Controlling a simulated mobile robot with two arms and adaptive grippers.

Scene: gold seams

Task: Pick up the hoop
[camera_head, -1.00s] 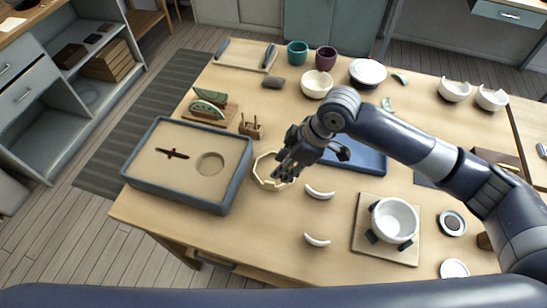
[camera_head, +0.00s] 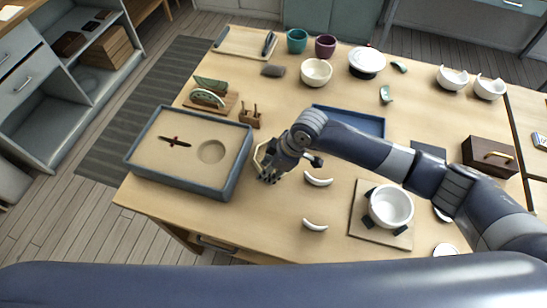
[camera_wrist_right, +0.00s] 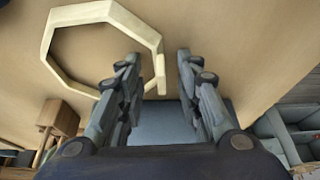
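The hoop (camera_head: 257,158) is a cream, many-sided ring on the table, just right of the blue-grey sand tray (camera_head: 236,172). My right gripper (camera_head: 267,178) is down over it and hides much of it in the head view. In the right wrist view the hoop (camera_wrist_right: 90,13) shows at upper left. The right gripper's two fingers (camera_wrist_right: 158,60) are apart there, with the hoop's near side between them, closer to the left finger. I cannot tell whether a finger touches it. My left gripper is not in view.
Two white curved shards (camera_head: 318,181) (camera_head: 315,225) lie right of the gripper. A white pot (camera_head: 391,206) stands on a board at right. A small wooden stand (camera_head: 250,118) and a blue tray (camera_head: 366,121) are behind. The front left table is clear.

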